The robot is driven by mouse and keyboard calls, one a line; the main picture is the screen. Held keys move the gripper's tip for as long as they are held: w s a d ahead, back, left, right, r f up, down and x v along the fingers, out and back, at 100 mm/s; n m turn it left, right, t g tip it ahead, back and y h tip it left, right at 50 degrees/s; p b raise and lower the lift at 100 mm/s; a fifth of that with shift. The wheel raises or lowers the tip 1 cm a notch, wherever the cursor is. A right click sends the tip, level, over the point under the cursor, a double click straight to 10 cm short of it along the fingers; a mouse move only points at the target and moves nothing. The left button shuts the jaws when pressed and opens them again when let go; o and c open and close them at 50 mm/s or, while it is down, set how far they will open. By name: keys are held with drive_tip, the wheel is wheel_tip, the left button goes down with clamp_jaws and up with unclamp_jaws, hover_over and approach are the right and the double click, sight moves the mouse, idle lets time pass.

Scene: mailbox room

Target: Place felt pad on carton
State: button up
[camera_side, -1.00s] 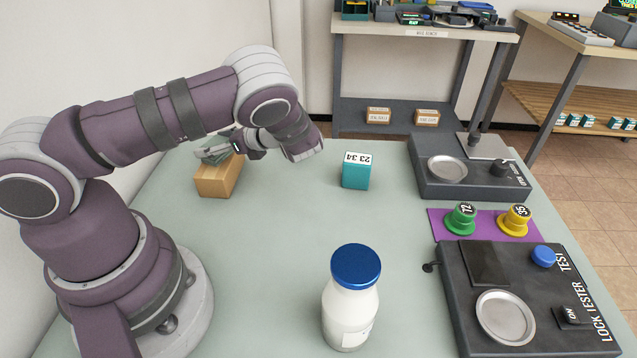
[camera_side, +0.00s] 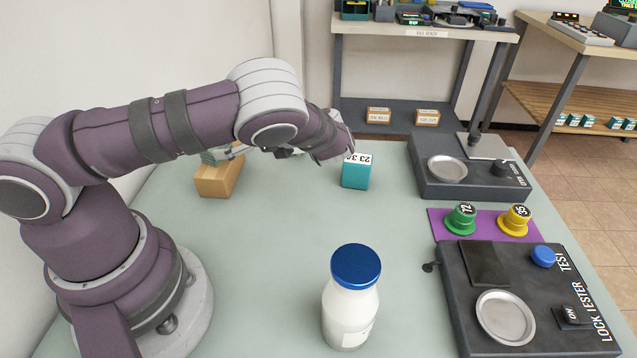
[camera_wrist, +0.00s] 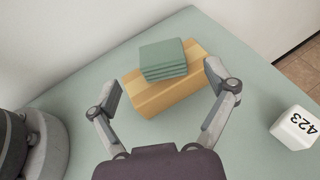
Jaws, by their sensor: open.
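The felt pad (camera_wrist: 163,58) is a small green square block with layered edges. It lies on top of the tan cardboard carton (camera_wrist: 160,97), toward the carton's far side in the wrist view. In the side view the pad (camera_side: 213,156) shows partly beside my fingers, above the carton (camera_side: 214,181). My gripper (camera_wrist: 162,76) is open and empty, with its fingers spread apart on both sides of the pad and carton in the wrist view. In the side view my gripper (camera_side: 238,152) is just right of the pad, partly hidden by my wrist.
A teal box (camera_side: 356,172) with a numbered white top stands right of the carton. A white bottle with a blue lid (camera_side: 352,300) stands at the front. Two dark tester units (camera_side: 470,175) and a purple mat (camera_side: 437,222) with green and yellow weights line the right side.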

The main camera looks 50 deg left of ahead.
drive_tip(key=v, duration=0.6)
drive_tip(key=s+d+r+n+t+h, duration=0.8)
drive_tip(key=s+r+n+t+h, duration=0.1)
drive_tip(key=r+n+t+h, duration=0.1)
drive_tip(key=n+t+h, duration=0.1)
drive_tip(key=n+h, duration=0.1)
drive_tip(key=n, duration=0.1)
drive_tip(key=shift+d+r+h, duration=0.2)
drive_tip(key=shift+r+h, duration=0.1)
drive_tip(key=shift+r, duration=0.05)
